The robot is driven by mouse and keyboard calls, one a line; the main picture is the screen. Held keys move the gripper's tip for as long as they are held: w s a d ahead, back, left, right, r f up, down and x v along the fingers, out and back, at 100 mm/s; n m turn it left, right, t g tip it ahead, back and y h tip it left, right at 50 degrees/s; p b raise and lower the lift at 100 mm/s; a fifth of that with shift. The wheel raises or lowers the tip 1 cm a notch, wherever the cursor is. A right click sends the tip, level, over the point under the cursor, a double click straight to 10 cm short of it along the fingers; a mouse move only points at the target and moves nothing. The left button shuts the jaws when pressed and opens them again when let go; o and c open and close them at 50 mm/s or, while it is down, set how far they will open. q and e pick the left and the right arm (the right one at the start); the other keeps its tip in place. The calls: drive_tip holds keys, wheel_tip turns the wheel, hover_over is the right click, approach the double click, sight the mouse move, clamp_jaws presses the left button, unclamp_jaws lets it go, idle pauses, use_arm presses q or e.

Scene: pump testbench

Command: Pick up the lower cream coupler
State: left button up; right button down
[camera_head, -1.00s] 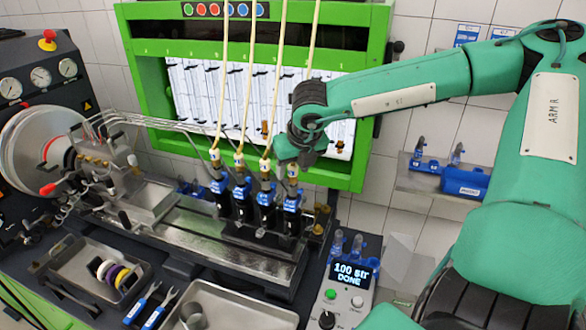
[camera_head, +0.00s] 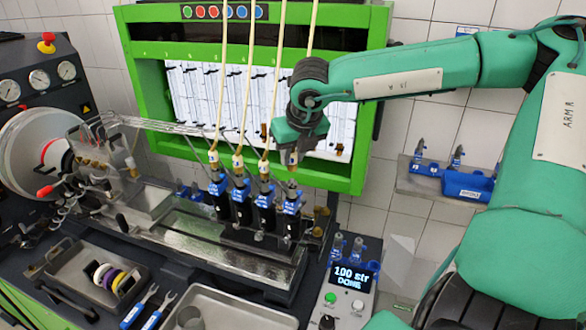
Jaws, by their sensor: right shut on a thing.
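Cream hoses with couplers run down to a row of blue-tagged injectors on the bench. My right gripper (camera_head: 293,151) is shut on the cream coupler (camera_head: 292,160) of the rightmost hose (camera_head: 313,28). It holds that coupler just above the rightmost injector (camera_head: 291,203), with a small gap over the injector's brass top. The fingers and arm hide most of the coupler. The other couplers, such as the left one (camera_head: 213,156) and the one beside it (camera_head: 238,162), sit on their injectors. My left gripper is not in view.
The green frame (camera_head: 376,100) with lit measuring tubes stands behind the row. A control box (camera_head: 345,297) reads "100 str DONE" at the front right. A metal tray (camera_head: 235,308) and a tray with coloured rings (camera_head: 80,262) lie in front.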

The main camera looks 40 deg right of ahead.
sight(293, 151)
wheel_tip(293, 151, up, 16)
drive_tip(key=b, duration=0.4)
drive_tip(key=shift+r, duration=0.2)
drive_tip(key=shift+f, duration=0.1)
